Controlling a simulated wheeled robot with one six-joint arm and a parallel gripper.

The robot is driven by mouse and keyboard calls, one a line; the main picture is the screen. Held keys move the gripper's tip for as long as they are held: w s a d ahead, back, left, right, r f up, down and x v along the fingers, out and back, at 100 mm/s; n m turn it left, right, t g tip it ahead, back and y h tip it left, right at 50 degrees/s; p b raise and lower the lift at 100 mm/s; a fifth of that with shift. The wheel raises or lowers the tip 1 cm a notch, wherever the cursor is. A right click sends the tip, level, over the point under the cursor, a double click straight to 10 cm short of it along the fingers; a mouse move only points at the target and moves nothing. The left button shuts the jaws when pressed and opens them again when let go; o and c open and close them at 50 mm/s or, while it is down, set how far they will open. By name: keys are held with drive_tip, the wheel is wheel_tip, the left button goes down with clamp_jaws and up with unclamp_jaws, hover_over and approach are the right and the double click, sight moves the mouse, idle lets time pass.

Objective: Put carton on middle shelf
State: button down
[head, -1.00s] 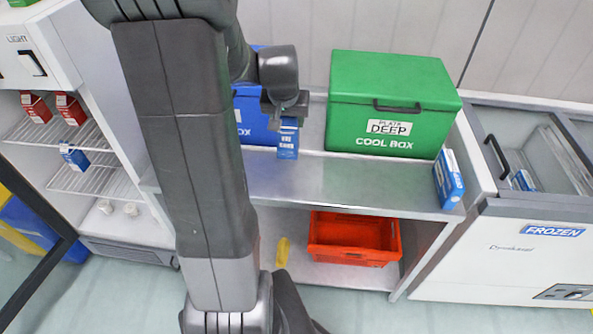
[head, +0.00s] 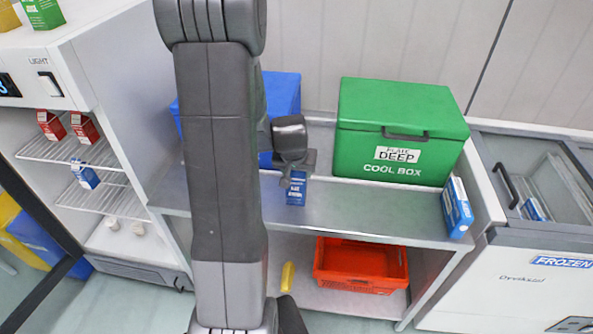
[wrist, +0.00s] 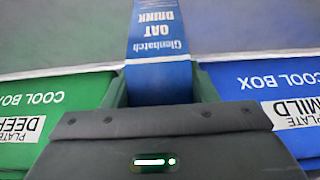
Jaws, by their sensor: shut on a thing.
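My gripper (head: 295,172) is shut on a blue carton (head: 297,190) and holds it above the steel table, in front of the gap between the blue and green cool boxes. The carton (wrist: 160,45) fills the top middle of the wrist view, reading "Glenhatch oat drink". The fridge (head: 70,75) at the left stands open. Its upper wire shelf (head: 62,153) bears two red cartons (head: 84,129). A blue carton (head: 85,174) is at the shelf below (head: 112,200).
A green cool box (head: 400,130) and a blue cool box (head: 283,95) stand on the table (head: 345,214). Another blue carton (head: 457,207) stands at its right end. An orange tote (head: 360,266) sits below. A freezer (head: 535,270) is at the right.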

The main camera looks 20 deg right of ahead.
drive_tip(key=shift+f, duration=0.2)
drive_tip(key=c, duration=0.6)
unclamp_jaws()
drive_tip(key=shift+r, duration=0.1)
